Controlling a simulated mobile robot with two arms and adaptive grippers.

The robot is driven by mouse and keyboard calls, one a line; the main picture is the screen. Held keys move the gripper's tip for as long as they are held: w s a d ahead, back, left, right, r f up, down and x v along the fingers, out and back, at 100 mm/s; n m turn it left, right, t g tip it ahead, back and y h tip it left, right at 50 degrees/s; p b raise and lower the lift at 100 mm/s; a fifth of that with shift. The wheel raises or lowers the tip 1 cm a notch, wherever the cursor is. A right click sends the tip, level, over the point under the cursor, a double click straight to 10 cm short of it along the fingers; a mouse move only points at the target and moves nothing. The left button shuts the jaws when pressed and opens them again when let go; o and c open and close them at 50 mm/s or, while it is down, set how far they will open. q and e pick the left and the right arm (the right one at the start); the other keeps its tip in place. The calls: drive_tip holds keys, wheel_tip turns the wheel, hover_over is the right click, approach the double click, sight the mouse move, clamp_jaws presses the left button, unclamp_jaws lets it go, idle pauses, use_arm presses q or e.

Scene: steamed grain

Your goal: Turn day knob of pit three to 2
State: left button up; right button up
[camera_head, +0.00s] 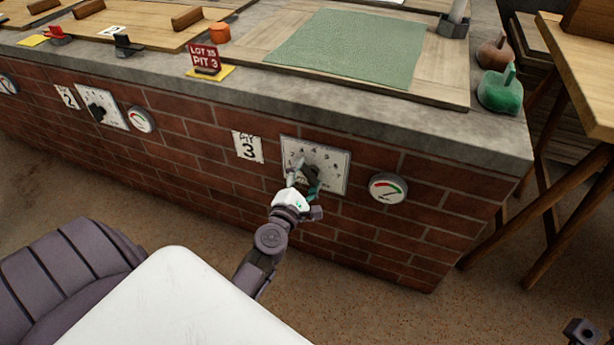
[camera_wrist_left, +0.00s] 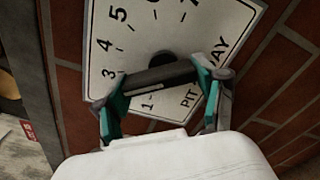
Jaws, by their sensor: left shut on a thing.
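The day knob is a dark bar (camera_wrist_left: 160,78) on a white dial plate (camera_wrist_left: 185,30) with numbers, beside the "PIT 3" sign (camera_head: 248,147) on the brick wall. The plate (camera_head: 335,172) also shows in the head view. My left gripper (camera_head: 304,178) is shut on the knob, with its green fingers (camera_wrist_left: 163,88) at the bar's two ends. In the left wrist view, the bar's left end lies between the 1 and the 3, where a finger hides the plate. I cannot tell which end is the pointer. A dark part at the lower right may be my right gripper (camera_head: 582,332).
A round gauge (camera_head: 388,187) is right of the plate. Pit 2's knob (camera_head: 97,112) and gauge (camera_head: 141,120) are further left. The stone ledge (camera_head: 420,120) overhangs the wall. A wooden trestle table (camera_head: 585,75) stands at the right.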

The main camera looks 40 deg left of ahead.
use_arm(q)
drive_tip(key=shift+a+f+n, duration=0.1)
drive_tip(key=shift+f+n, duration=0.1)
drive_tip(key=shift+n, duration=2.1)
drive_tip(key=o, duration=1.1)
drive_tip(key=shift+c, duration=0.2)
drive_tip(key=shift+o, duration=0.4)
drive_tip(key=shift+s, duration=0.15)
drive_tip(key=v, duration=1.1)
drive_tip(key=shift+s, duration=0.35)
